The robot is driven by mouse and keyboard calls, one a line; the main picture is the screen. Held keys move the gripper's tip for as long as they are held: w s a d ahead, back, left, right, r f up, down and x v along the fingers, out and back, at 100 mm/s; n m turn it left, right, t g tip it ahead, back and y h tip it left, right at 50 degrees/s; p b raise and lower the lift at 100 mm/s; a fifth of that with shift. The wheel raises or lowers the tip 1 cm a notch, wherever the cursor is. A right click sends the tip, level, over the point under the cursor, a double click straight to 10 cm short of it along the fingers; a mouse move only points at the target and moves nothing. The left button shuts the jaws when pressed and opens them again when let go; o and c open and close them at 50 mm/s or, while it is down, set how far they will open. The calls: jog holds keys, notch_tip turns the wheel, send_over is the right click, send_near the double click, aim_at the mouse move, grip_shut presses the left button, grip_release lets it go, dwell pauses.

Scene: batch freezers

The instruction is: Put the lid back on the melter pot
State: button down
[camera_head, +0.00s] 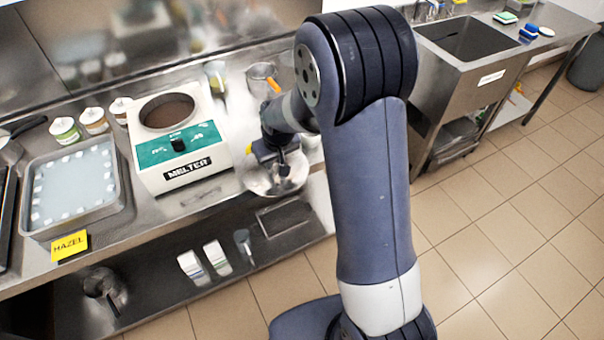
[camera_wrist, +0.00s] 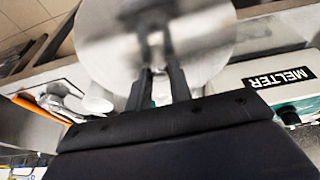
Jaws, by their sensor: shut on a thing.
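The melter (camera_head: 180,150) is a white box with a green front panel and a black "MELTER" label, standing on the steel counter. Its round pot (camera_head: 168,111) is uncovered, with dark brown contents. My gripper (camera_head: 282,168) is to the right of the melter, near the counter's front edge. It is shut on the round metal lid (camera_head: 262,184), apart from the pot. In the wrist view the fingers (camera_wrist: 158,85) hold the lid (camera_wrist: 110,45) near its middle, and the grip point is blurred. The melter (camera_wrist: 285,85) shows at the right there.
A steel tray (camera_head: 112,205) with a yellow "HAZEL" card (camera_head: 69,246) lies left of the melter. Small tubs (camera_head: 93,121) stand between them at the back. A clear jug (camera_head: 262,78) with an orange-handled tool stands behind my gripper. A sink (camera_head: 470,40) is at the right.

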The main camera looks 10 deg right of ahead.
jog(key=a+r+n, duration=0.2)
jog(key=a+r, duration=0.4)
jog(key=a, duration=0.2)
jog(key=a+r+n+y, duration=0.1)
jog(key=a+r+n, duration=0.2)
jog(key=a+r, duration=0.2)
jog(key=a, duration=0.3)
jog(key=shift+w+a+r+n+g+y, duration=0.3)
jog(key=shift+w+r+g, duration=0.05)
jog(key=shift+g, duration=0.05)
